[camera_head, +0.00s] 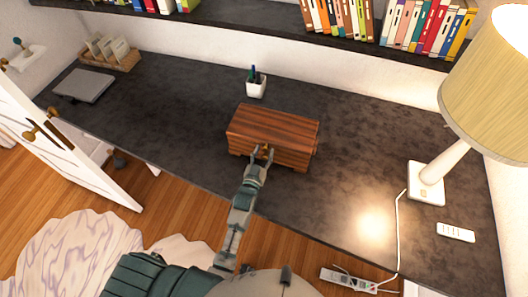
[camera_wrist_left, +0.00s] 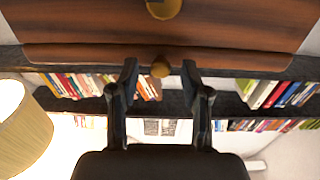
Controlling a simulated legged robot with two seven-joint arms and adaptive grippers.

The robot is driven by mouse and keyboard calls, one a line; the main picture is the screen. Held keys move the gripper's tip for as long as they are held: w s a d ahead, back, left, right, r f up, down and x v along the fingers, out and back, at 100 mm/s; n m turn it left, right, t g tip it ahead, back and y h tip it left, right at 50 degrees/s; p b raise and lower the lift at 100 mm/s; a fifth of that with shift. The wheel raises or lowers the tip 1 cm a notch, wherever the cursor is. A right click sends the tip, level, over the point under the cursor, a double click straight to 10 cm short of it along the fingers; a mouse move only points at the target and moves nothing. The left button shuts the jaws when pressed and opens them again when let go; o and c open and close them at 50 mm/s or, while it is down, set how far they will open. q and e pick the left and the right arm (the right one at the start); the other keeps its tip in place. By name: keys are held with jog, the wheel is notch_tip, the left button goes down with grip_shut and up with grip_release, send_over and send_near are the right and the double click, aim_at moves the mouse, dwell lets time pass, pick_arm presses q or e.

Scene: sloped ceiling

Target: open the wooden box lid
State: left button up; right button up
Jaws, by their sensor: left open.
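The wooden box (camera_head: 270,132), reddish brown with dark stripes, stands on the dark desk with its lid (camera_head: 275,120) down. Its front fills the top of the left wrist view (camera_wrist_left: 90,28), with the lid edge (camera_wrist_left: 225,58) below it in that picture. My right gripper is not in view.
A white pen cup (camera_head: 256,88) stands behind the box. A lamp (camera_head: 430,175) and a remote (camera_head: 456,232) are at the right of the desk (camera_head: 170,115). A laptop (camera_head: 84,86) lies far left. A bookshelf (camera_head: 300,42) runs above the back. The desk beside the box is clear.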

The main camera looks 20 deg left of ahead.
pick_arm(q)
jog(key=shift+w, duration=0.3)
grip_shut()
jog(key=shift+r, duration=0.1)
